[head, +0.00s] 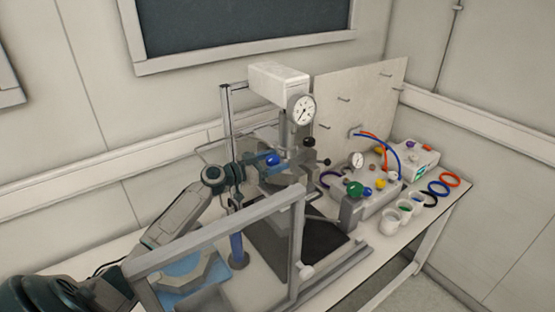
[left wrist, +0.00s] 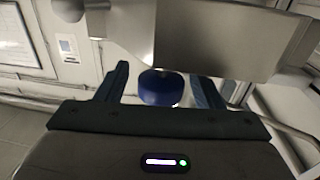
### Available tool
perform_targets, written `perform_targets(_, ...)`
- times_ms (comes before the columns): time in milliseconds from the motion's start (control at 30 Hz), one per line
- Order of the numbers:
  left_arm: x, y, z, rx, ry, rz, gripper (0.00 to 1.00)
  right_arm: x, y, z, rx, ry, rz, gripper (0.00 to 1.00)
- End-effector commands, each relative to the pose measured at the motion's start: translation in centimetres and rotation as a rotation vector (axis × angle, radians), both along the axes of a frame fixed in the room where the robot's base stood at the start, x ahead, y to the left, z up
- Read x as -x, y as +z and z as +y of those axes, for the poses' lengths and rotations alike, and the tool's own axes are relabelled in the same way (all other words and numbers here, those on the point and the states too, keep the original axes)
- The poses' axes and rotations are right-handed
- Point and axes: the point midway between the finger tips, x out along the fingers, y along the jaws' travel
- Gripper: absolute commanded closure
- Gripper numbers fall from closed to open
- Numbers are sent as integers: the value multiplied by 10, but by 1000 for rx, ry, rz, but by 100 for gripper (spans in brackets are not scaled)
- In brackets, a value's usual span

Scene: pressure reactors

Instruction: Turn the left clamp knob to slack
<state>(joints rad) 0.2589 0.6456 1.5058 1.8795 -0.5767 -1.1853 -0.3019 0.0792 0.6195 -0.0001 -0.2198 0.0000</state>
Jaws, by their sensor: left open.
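A round blue knob (head: 272,159) sits on the left side of the reactor's clamp, below the white reactor head (head: 279,77). I take it to be the left clamp knob. My left gripper (head: 256,168) is at this knob. In the left wrist view the blue knob (left wrist: 162,88) lies between the two open fingers of my left gripper (left wrist: 162,92), with a gap on each side. A broad metal part (left wrist: 200,40) is just beyond it. Whether a finger touches the knob cannot be told. My right gripper is not in view.
A grey metal frame (head: 215,232) stands in front of the reactor, near my left arm. A blue cylinder (head: 237,246) stands below the gripper. To the right are a control box (head: 372,202) with coloured knobs, white cups (head: 390,224) and coloured rings (head: 438,188).

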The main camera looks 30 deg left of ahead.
Motion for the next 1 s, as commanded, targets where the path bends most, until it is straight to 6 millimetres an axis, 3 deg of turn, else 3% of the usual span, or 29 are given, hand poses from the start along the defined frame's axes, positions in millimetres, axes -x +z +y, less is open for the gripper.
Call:
perform_targets(100, 0, 0, 0, 0, 0, 0, 39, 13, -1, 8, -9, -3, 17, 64)
perform_targets(333, 0, 0, 0, 0, 0, 0, 83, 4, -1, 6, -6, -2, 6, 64)
perform_targets(567, 0, -1, 0, -2, 38, 6, 83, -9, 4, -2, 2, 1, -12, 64)
perform_targets(1000, -1, -1, 1, -1, 248, 6, 83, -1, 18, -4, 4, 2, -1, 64)
